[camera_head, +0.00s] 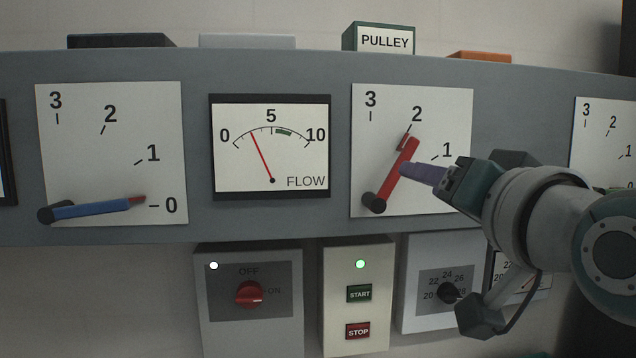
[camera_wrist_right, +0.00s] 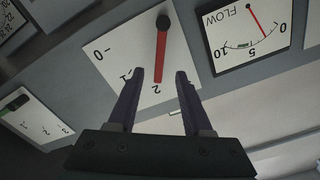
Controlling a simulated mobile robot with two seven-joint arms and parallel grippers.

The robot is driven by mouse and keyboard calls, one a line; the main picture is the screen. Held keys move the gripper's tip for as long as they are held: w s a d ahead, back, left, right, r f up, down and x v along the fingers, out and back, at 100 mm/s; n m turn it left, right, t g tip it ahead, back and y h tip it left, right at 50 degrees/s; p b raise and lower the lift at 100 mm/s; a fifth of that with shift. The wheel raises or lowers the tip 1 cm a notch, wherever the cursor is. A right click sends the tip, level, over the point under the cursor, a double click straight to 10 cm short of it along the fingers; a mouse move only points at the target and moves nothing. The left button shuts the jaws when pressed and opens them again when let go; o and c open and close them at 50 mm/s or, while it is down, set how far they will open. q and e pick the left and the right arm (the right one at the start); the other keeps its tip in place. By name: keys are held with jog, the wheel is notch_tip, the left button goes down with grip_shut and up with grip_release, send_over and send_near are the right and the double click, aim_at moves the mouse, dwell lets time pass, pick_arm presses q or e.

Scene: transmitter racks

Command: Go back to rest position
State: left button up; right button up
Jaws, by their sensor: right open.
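The red lever (camera_head: 395,172) on the right dial plate (camera_head: 450,110) points up at about the 2 mark. It also shows in the wrist view (camera_wrist_right: 161,55). My right gripper (camera_head: 408,168) is at this lever, coming in from the right. In the wrist view its two dark purple fingers (camera_wrist_right: 160,73) stand apart, one on each side of the lever's outer end, with gaps visible. My left gripper is in neither view.
A blue lever (camera_head: 95,210) on the left dial plate points at 0. The FLOW gauge (camera_head: 270,145) needle reads below 5. Below are a box with a red knob (camera_head: 249,294), a START/STOP box (camera_head: 357,310) with a lit green lamp, and a black-knob box (camera_head: 447,292).

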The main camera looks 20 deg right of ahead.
jog(key=s+a+f+n+g+y+p, duration=0.1)
jog(key=s+a+f+n+g+p, duration=0.2)
jog(key=s, duration=0.5)
jog(key=s+a+f+n+g+y+p, duration=0.2)
jog(key=s+a+f+n+g+p, duration=0.1)
jog(key=s+f+g, duration=0.3)
jog(key=s+a+f+n+g+y+p, duration=0.1)
jog(key=s+a+f+n+g+p, duration=0.2)
jog(key=s, duration=0.7)
notch_tip(320, 180, down, 3)
jog(key=shift+s+r+n+g+y, duration=0.2)
jog(key=shift+s+n+g+y, duration=0.1)
jog(key=shift+n+g, duration=0.6)
